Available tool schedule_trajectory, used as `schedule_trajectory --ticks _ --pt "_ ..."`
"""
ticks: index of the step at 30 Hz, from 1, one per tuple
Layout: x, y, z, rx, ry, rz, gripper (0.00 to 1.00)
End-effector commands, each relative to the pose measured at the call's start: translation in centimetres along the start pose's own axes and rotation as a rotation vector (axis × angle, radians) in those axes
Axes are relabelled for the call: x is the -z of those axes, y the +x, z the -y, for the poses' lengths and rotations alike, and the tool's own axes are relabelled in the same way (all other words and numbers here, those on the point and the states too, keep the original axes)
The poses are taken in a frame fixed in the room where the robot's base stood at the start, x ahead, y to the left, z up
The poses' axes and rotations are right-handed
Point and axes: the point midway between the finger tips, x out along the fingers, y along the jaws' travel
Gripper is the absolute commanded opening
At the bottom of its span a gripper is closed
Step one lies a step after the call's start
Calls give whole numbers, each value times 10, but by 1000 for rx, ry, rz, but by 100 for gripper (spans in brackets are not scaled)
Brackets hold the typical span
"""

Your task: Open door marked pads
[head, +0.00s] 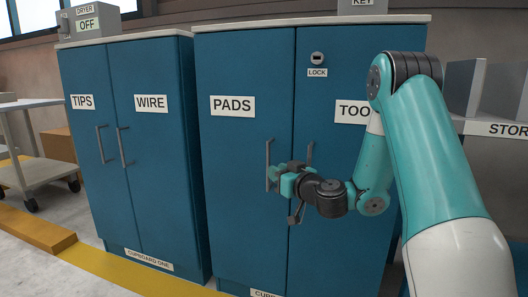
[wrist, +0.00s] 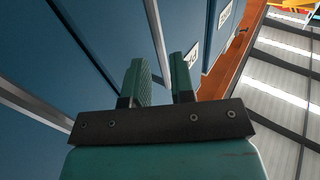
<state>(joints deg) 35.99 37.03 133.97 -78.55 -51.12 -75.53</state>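The door marked PADS (head: 240,201) is a blue cupboard door, closed flush, in the middle of the head view. Its upright grey bar handle (head: 268,160) is on the door's right side. My gripper (head: 276,178) is at the lower part of this handle, with the fingers pointing left. In the wrist view, my gripper's two green fingers (wrist: 160,85) stand apart, with a grey bar (wrist: 155,30) running between them. A gap shows beside the bar, so the fingers look open around it. The wrist hides part of the neighbouring door.
The door marked TOO… (head: 340,70) adjoins on the right, with a lock (head: 317,59) and its own handle (head: 309,153). Cupboard one (head: 125,210), with TIPS and WIRE doors, stands left. A trolley (head: 28,140) stands far left. Floor in front is clear, with a yellow stripe.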

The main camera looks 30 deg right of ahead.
Motion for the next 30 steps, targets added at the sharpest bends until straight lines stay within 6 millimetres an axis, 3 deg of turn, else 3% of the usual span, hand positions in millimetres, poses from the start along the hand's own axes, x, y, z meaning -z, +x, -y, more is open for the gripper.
schedule_trajectory --ticks 6,12,22,23,26,30 --pt "4 44 1 3 -1 -3 23" --pt "1 65 0 1 0 -2 23" --pt "0 69 0 0 1 -1 23" --pt "0 69 0 0 1 -1 20" --pt "0 69 0 0 1 -1 0" --pt "0 68 0 0 1 -1 0"
